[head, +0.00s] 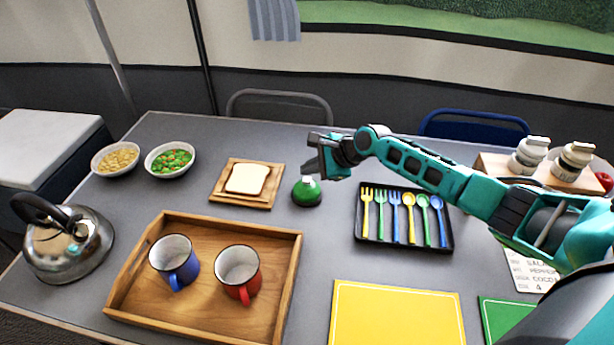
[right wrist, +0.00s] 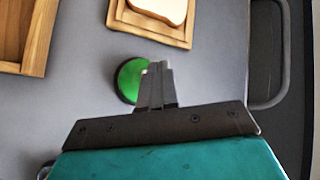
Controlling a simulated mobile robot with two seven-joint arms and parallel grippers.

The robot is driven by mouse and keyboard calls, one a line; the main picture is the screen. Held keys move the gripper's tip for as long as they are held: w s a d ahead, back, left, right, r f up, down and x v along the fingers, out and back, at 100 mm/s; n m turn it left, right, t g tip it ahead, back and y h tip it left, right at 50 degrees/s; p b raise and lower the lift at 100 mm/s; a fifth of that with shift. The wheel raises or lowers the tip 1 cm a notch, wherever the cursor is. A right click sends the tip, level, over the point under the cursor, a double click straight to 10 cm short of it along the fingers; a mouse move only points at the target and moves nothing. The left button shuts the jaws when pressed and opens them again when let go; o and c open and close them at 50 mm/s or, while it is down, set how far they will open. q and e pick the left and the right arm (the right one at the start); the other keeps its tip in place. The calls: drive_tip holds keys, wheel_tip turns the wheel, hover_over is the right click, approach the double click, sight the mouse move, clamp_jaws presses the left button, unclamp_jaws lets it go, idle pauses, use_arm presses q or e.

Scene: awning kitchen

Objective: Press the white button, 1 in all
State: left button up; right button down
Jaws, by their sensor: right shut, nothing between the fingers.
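A green dome-shaped base (head: 306,193) stands on the grey table, just right of the bread board. A small white button (head: 308,179) shows on top of it, right under my right gripper (head: 312,163). My right gripper is shut and empty, above the dome. In the right wrist view the closed fingers (right wrist: 157,68) overlap the right side of the green dome (right wrist: 127,80), and the white top is mostly hidden behind them. I cannot tell whether the fingertips touch the button. My left gripper is not in view.
A bread slice on a wooden board (head: 222,197) lies left of the dome. A black cutlery tray (head: 371,237) lies to the right, under my right arm. A wooden tray (head: 293,262) with two mugs is in front.

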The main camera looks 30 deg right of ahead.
sight(310, 181)
drive_tip(key=shift+r, duration=0.1)
wheel_tip(310, 181, up, 3)
drive_tip(key=p, duration=0.2)
drive_tip(key=shift+p, duration=0.3)
drive_tip(key=shift+r, duration=0.95)
